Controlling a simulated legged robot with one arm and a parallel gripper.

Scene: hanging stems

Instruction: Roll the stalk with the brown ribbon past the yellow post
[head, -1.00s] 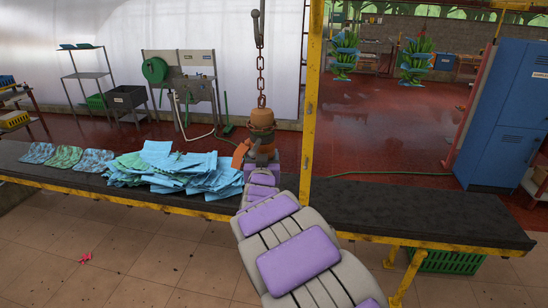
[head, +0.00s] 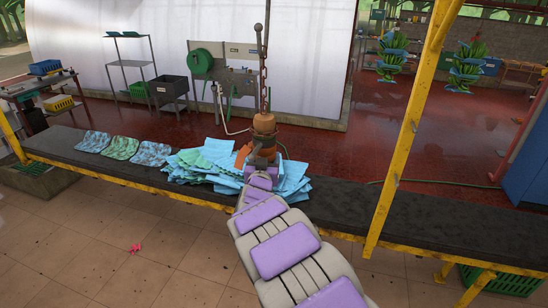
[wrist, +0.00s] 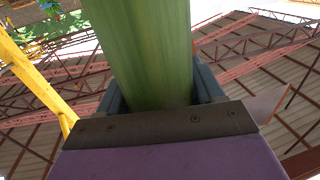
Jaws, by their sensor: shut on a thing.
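My gripper (head: 262,168) is shut on a thick green stalk (wrist: 145,50), which stands between the jaws in the wrist view. In the head view the stalk hangs from a chain (head: 263,70). Its brown-orange top (head: 264,124) shows just above my gripper, and the rest is mostly hidden by my arm. An orange-brown flap (head: 243,155) sticks out to its left and may be the ribbon. The yellow post (head: 408,130) stands to the right of the stalk, apart from it. A yellow beam also shows at the left of the wrist view (wrist: 35,82).
A dark bench (head: 330,208) with a yellow edge runs across in front of me. Blue sheets (head: 205,160) lie on it under and beside my gripper. Two green bunches (head: 393,55) (head: 467,68) hang far off at the right.

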